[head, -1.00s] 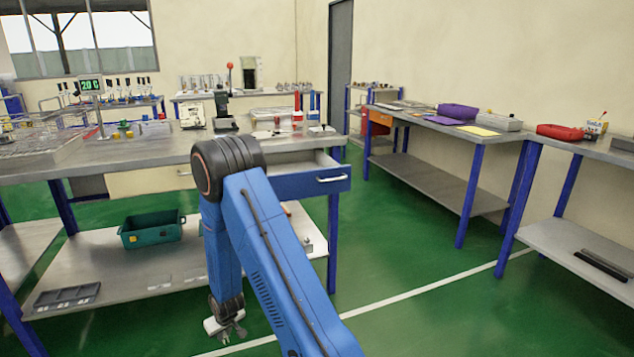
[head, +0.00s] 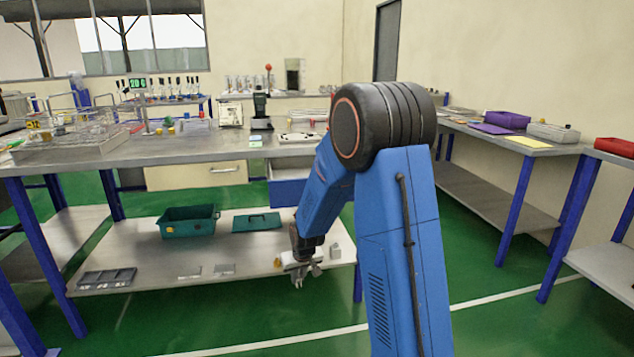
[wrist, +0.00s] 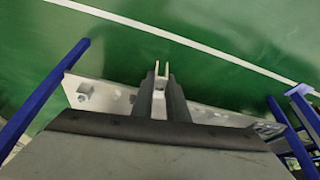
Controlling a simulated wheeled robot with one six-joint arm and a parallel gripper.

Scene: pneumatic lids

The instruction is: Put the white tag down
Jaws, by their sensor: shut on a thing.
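My gripper (head: 304,275) hangs at the front right part of the lower shelf, pointing down. In the wrist view my gripper (wrist: 161,70) has its two pale fingers close together, with the shelf and the green floor behind them. It is shut on the white tag (wrist: 159,84), which shows only as a small pale piece between the fingers. In the head view the tag is too small to tell apart from the gripper. I cannot tell how far above the shelf it is.
The lower shelf (head: 150,260) holds a teal crate (head: 188,222), a flat teal lid (head: 257,222), a grey compartment tray (head: 106,278) and two small pale plates (head: 224,269). A small grey block (head: 335,251) stands right of my gripper. The shelf's middle has bare room. Blue legs stand at its ends.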

